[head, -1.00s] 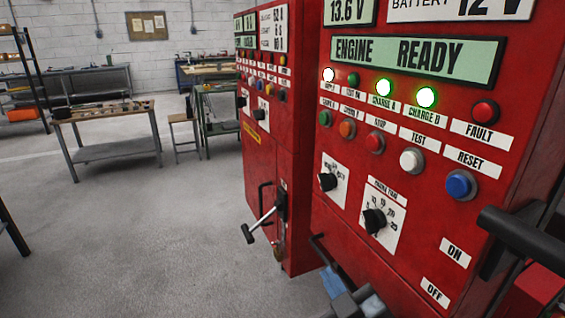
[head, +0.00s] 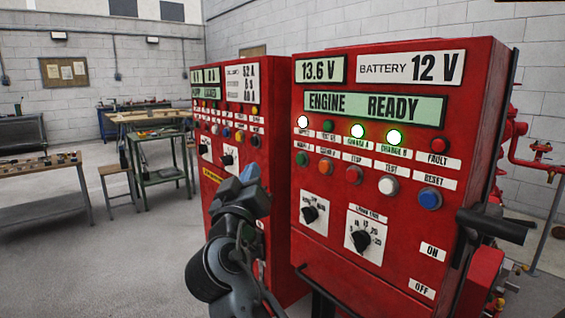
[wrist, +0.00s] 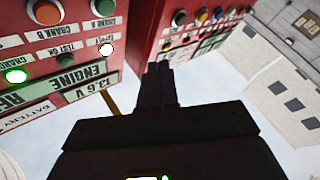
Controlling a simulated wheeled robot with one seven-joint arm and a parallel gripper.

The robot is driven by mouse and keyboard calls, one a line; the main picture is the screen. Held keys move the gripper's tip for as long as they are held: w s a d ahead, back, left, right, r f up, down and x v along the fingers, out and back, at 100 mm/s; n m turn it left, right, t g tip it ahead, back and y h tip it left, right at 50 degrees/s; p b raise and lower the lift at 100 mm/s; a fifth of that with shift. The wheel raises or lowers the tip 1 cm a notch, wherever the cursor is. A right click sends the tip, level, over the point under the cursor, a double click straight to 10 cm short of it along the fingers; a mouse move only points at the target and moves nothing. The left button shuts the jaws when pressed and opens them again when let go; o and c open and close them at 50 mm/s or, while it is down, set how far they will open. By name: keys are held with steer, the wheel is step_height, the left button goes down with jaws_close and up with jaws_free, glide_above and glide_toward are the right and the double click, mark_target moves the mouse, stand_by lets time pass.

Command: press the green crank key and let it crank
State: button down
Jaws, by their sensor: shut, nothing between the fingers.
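The green crank key (head: 302,159) is a round button at the left end of the lower button row on the near red panel (head: 325,262). In the wrist view the same key (wrist: 103,7) shows at the top edge, upside down, above the label "CRANK A". An orange crank key (head: 325,167) sits beside it. The display (head: 375,106) reads "ENGINE READY". My gripper (head: 250,172) is shut and empty, left of the near panel and apart from the key. Its fingers (wrist: 158,70) point at the gap between the two panels in the wrist view.
A second red panel (head: 233,185) stands behind my gripper on the left. A black handle (head: 492,226) juts from the near panel's right side. Two knobs sit below the keys.

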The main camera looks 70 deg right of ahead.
mark_target(301, 159)
steer(key=shift+w+a, duration=0.15)
steer(key=shift+w, duration=0.05)
steer(key=shift+r, duration=0.1)
steer(key=s+d+p, duration=0.2)
steer(key=s+d, duration=0.1)
steer(key=d, duration=0.5)
steer(key=shift+s+p, duration=0.3)
steer(key=shift+s, duration=0.1)
stand_by(0.3)
stand_by(0.4)
